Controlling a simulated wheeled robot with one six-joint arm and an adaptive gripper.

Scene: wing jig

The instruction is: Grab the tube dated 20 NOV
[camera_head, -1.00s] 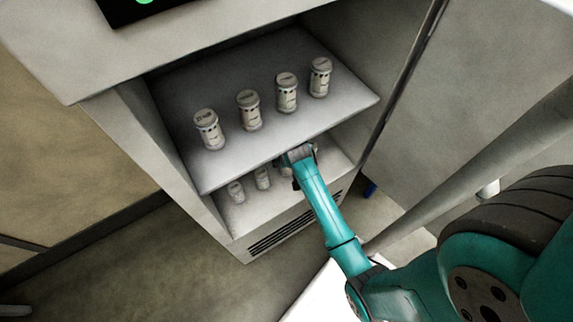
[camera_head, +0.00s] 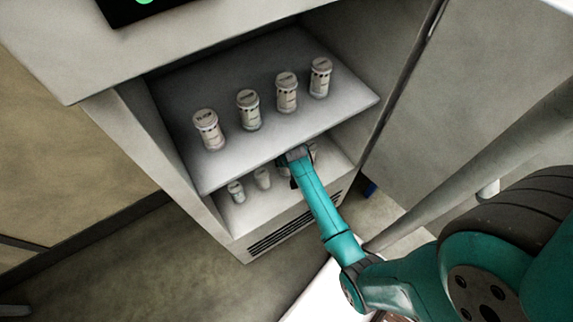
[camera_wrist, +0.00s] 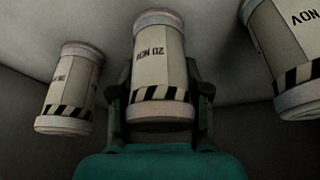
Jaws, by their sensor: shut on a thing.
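The tube marked "20 NOV" (camera_wrist: 160,68) shows upside down in the middle of the wrist view, with a pale cap and a black-and-white striped band. My gripper (camera_wrist: 161,98) is shut on it, one finger on each side. In the head view my gripper (camera_head: 296,162) reaches into the lower shelf, and the held tube is hidden behind the arm and the upper shelf. Another tube (camera_wrist: 70,88) stands to the left in the wrist view, its label too dim to read. A third tube (camera_wrist: 297,55) at the right shows "NOV", its day cut off.
The upper shelf (camera_head: 290,140) sits just above my gripper and holds several tubes in a row. On the lower shelf (camera_head: 240,222), two small tubes, one (camera_head: 236,191) and another (camera_head: 263,178), stand left of my arm. The cabinet's right wall is close by.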

